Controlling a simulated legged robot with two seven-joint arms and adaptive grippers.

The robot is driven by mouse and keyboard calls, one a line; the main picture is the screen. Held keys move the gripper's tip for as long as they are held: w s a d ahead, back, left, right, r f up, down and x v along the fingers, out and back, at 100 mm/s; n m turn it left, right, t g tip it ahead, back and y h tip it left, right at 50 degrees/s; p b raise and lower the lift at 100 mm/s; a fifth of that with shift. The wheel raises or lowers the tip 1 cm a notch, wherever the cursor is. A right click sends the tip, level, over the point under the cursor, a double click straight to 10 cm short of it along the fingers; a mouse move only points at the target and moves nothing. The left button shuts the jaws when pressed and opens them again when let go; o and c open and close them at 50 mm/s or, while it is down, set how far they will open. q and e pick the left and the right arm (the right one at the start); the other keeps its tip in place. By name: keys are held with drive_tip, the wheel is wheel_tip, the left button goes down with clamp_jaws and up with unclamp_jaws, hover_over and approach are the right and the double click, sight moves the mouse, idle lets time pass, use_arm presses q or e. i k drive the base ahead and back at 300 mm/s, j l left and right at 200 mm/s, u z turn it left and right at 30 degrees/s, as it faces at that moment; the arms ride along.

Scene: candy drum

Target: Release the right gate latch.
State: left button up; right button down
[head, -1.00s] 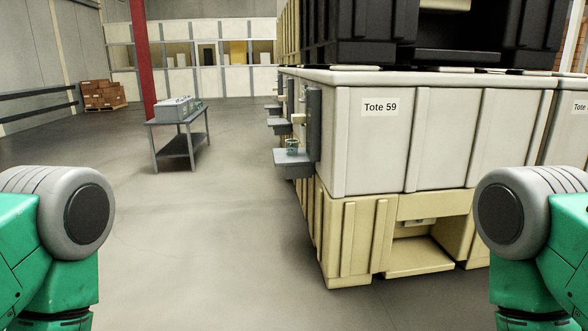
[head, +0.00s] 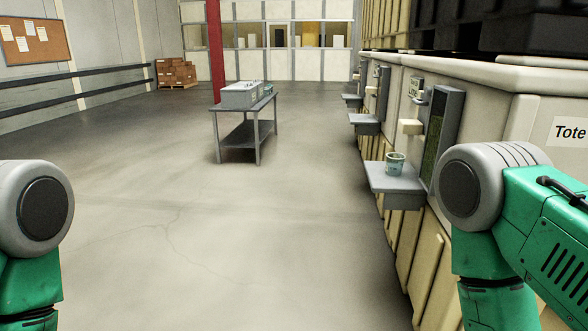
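No gate latch can be made out for certain. On the side of the nearest white tote (head: 525,85) is a grey dispenser panel (head: 444,130) with a small device (head: 416,90) and a beige block (head: 411,127) beside it. A grey shelf (head: 396,182) juts out below, with a small greenish cup (head: 395,163) standing on it. My left and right arms show only as grey and green joints at the lower left and lower right. Neither gripper is in the picture. My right arm hides part of the tote.
More shelves (head: 364,124) stick out along the row of totes on the right. A grey metal table (head: 245,118) with a grey box (head: 242,94) stands ahead, near a red column (head: 215,45). Stacked cartons (head: 176,72) sit far back. The floor (head: 200,215) at left and centre is clear.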

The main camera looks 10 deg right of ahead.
sight(428, 90)
drive_tip(key=i, duration=2)
drive_tip(key=i+z, duration=0.4)
drive_tip(key=i+j+z, duration=0.65)
drive_tip(key=i+z, duration=0.2)
drive_tip(key=i+j+z, duration=0.55)
drive_tip(key=j+z, duration=0.25)
drive_tip(key=j, duration=0.15)
drive_tip(key=i+j+z, duration=0.15)
drive_tip(key=j+z, duration=0.25)
drive_tip(key=j, duration=0.25)
drive_tip(key=i+j+z, duration=0.1)
drive_tip(key=j+z, duration=0.35)
drive_tip(key=j, duration=0.15)
